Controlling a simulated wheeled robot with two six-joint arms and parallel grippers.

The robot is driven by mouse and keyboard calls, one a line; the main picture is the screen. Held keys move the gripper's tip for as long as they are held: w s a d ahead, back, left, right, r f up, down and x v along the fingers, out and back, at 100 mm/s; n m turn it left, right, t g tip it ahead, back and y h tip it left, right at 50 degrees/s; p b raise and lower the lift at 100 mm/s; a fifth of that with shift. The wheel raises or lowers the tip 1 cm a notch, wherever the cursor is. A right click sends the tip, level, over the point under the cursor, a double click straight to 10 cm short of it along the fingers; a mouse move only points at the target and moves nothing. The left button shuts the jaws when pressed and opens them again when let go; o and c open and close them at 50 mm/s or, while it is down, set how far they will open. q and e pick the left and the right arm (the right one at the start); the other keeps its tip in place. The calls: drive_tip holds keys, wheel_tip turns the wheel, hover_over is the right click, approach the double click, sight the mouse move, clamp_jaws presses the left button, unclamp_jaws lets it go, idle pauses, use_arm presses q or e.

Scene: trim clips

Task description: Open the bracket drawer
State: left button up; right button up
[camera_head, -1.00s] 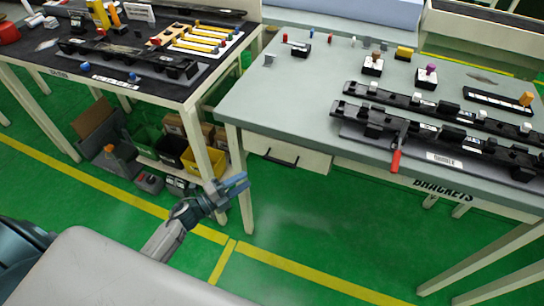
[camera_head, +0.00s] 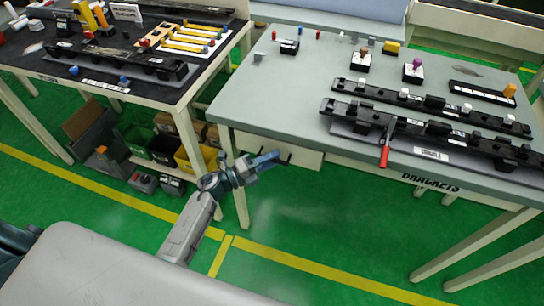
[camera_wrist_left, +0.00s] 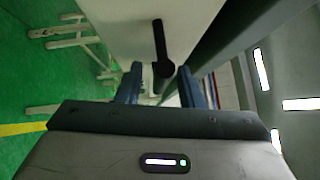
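The bracket drawer (camera_head: 308,158) is a pale cream front under the right-hand table. It looks closed. Its black bar handle (camera_wrist_left: 159,42) shows in the wrist view, and in the head view it is partly hidden behind my gripper. My left gripper (camera_head: 274,158) is just in front of the drawer in the head view. In the wrist view its two blue fingers (camera_wrist_left: 158,84) are spread apart, and the near end of the handle appears between them. I cannot tell whether they touch it. My right gripper is not in view.
The right-hand table (camera_head: 260,95) carries black trim strips, clips and a red-handled tool (camera_head: 385,152) at its front edge. A table leg (camera_head: 232,190) stands just left of my gripper. Bins (camera_head: 187,158) sit under the dark left table. The green floor in front is clear.

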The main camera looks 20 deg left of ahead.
use_arm(q)
drive_tip(key=shift+w+d, duration=0.1)
drive_tip(key=shift+w, duration=0.05)
drive_tip(key=shift+c, duration=0.2)
clamp_jaws()
drive_tip(key=s+p, duration=0.1)
drive_tip(key=s, duration=1.8)
drive_tip(key=shift+s+a+p, duration=0.15)
drive_tip(key=shift+a+p, duration=0.2)
drive_tip(key=shift+p, duration=0.05)
